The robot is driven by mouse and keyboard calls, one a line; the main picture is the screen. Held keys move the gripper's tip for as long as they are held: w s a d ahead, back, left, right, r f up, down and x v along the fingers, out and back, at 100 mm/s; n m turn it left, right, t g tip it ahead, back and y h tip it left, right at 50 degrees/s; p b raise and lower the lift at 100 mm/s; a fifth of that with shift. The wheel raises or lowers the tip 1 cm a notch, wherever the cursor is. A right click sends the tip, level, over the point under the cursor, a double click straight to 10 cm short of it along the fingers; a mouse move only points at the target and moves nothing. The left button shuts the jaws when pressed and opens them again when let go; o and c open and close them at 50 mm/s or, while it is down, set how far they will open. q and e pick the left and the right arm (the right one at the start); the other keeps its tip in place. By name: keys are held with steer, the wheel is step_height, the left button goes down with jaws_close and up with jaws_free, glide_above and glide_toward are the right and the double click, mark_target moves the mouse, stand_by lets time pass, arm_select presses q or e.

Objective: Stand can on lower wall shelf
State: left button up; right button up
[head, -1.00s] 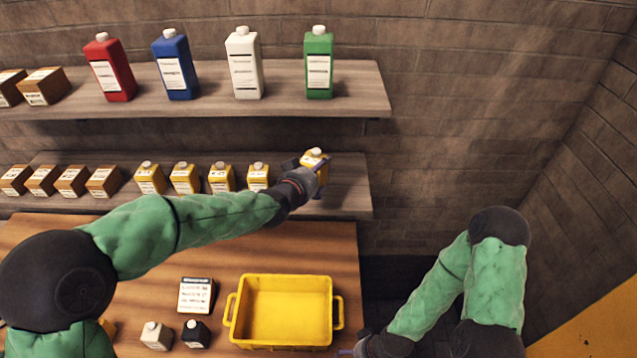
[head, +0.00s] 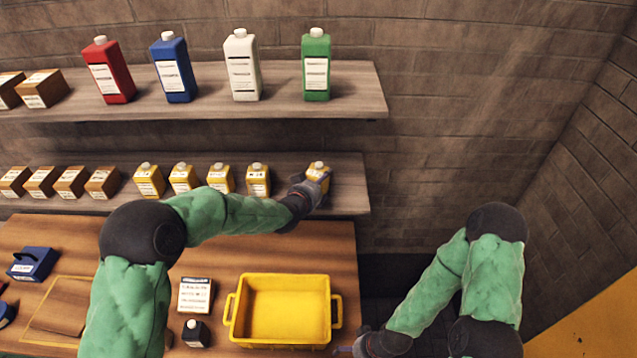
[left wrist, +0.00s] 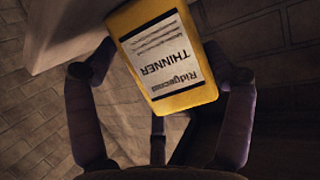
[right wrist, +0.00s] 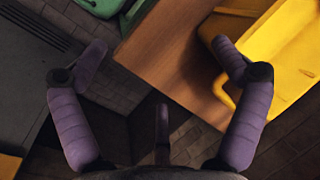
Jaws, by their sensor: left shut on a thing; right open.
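A yellow can (head: 317,171) with a pale cap is at the right end of the lower wall shelf (head: 346,190). My left gripper (head: 312,188) is shut on it from the front. In the left wrist view the can (left wrist: 165,60) shows a white label reading THINNER, between the two fingers of the left gripper (left wrist: 160,85). The can looks upright in the head view; whether its base touches the shelf is hidden by the gripper. My right gripper (right wrist: 160,65) is open and empty, low beside the bench near the yellow tray.
Several yellow cans (head: 257,180) and brown boxes (head: 103,182) stand in a row left of the held can. The upper shelf (head: 205,112) above carries several coloured bottles. On the bench (head: 120,235) below stand a yellow tray (head: 231,310), a label card (head: 196,295) and a dark bottle (head: 195,334).

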arm_select(q)
steer(key=shift+r, duration=0.15)
steer(key=o, duration=1.3)
steer(key=shift+f, duration=0.2)
steer(key=shift+r, duration=0.1)
steer(key=shift+s+r, duration=0.1)
steer(key=shift+r, duration=0.05)
steer(key=shift+s+a+r, duration=0.1)
steer(key=shift+s+a, duration=0.05)
steer(key=shift+s, duration=0.15)
steer(key=b+v, duration=0.2)
steer(key=v, duration=0.9)
